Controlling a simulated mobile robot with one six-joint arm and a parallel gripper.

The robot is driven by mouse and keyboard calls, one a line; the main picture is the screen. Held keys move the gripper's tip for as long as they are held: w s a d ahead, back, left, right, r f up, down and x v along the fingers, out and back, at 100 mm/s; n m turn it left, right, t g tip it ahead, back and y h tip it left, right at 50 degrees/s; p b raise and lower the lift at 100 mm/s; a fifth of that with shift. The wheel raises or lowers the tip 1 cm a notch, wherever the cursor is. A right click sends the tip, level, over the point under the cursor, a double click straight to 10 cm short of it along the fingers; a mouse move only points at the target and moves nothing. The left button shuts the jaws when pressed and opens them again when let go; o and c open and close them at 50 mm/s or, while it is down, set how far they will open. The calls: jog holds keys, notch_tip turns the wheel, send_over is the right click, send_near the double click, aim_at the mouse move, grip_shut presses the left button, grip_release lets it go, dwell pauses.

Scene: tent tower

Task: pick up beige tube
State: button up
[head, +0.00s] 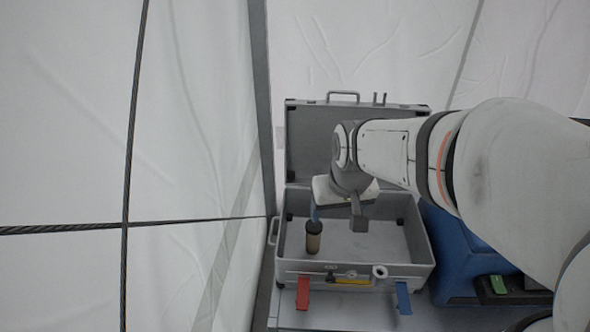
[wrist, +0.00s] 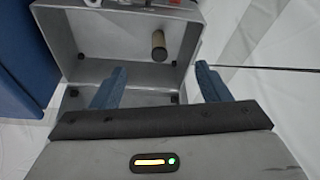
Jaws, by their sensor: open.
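In the head view my arm hides part of the case.
A blue container (head: 455,265) is close on the right. White tent fabric (head: 195,150) is close on the left.

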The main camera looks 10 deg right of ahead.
jog(key=t+b, duration=0.1)
jog(key=b, duration=1.6)
send_over(314, 236)
jog(key=s, duration=0.2)
jog(key=f, duration=2.7)
jog(key=shift+w+f, duration=0.1)
jog(key=shift+w, duration=0.15)
jog(key=b+x, duration=0.1)
jog(key=x, duration=0.1)
jog(key=b+x, duration=0.1)
jog(key=x, duration=0.2)
jog(key=b+x, duration=0.2)
jog(key=x, duration=0.1)
jog(key=shift+w+d, duration=0.15)
jog(key=shift+d, duration=0.1)
jog(key=shift+c, duration=0.4)
jog(key=c, duration=1)
